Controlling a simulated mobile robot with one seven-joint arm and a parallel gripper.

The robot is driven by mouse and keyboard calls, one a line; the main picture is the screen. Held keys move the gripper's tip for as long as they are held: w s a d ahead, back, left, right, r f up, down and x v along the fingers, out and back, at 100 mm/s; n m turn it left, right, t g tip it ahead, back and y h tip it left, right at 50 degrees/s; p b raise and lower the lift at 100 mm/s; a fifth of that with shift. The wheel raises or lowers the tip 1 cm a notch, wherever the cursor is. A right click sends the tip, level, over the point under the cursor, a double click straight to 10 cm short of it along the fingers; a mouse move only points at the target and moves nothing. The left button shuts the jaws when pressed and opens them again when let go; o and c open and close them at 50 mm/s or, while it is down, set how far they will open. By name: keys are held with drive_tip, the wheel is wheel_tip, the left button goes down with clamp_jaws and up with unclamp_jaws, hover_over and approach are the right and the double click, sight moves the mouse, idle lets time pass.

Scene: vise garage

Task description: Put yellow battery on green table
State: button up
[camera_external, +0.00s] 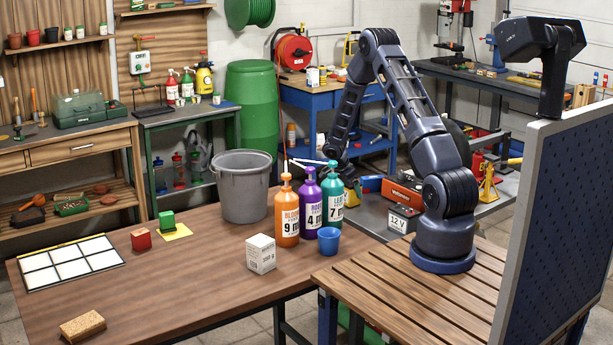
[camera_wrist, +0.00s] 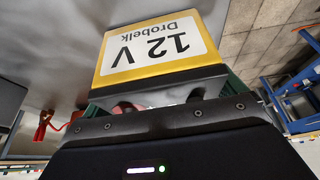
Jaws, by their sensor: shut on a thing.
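The yellow battery (camera_wrist: 112,68) is close up in the wrist view, with a white label reading "12 V Drobelk" upside down. My gripper (camera_wrist: 158,93) is shut on it at the near edge of its label face. In the external view my arm reaches back and down behind the pump bottles. The green table (camera_external: 185,117), with green legs and a dark top, stands at the back left and carries spray bottles and a yellow sprayer.
A wooden table (camera_external: 190,285) in front holds several pump bottles (camera_external: 308,212), a grey bucket (camera_external: 241,190), a white box and a blue cup. A blue table (camera_external: 335,95) with a red reel stands behind my arm. Another 12 V battery (camera_external: 403,218) sits on a low grey surface.

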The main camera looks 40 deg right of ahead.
idle(0.3)
drive_tip(key=o, duration=1.4)
drive_tip(key=shift+f, duration=0.1)
drive_tip(key=s+a+r+n+t, duration=0.15)
drive_tip(key=s+a+r, duration=0.25)
drive_tip(key=r, duration=0.9)
drive_tip(key=s+a+r+n+g, duration=0.1)
drive_tip(key=s+a+r+n, duration=0.2)
drive_tip(key=r, duration=1.1)
drive_tip(key=s+a+r+n+t+y, duration=0.15)
drive_tip(key=s+a+r+n, duration=0.35)
drive_tip(key=s+r, duration=0.6)
drive_tip(key=s+a+r+n+t+y, duration=0.1)
drive_tip(key=s+a+r+n, duration=0.1)
drive_tip(key=s, duration=0.6)
drive_tip(key=s+a+r+n+y, duration=0.1)
drive_tip(key=s+a+r+n, duration=0.1)
drive_tip(key=s, duration=0.6)
drive_tip(key=s+a+r+n+t+y, duration=0.1)
drive_tip(key=s+a+n, duration=0.3)
drive_tip(key=s, duration=0.5)
drive_tip(key=shift+a+r+n+t, duration=0.15)
drive_tip(key=shift+r+n+t, duration=0.15)
drive_tip(key=shift+r, duration=0.35)
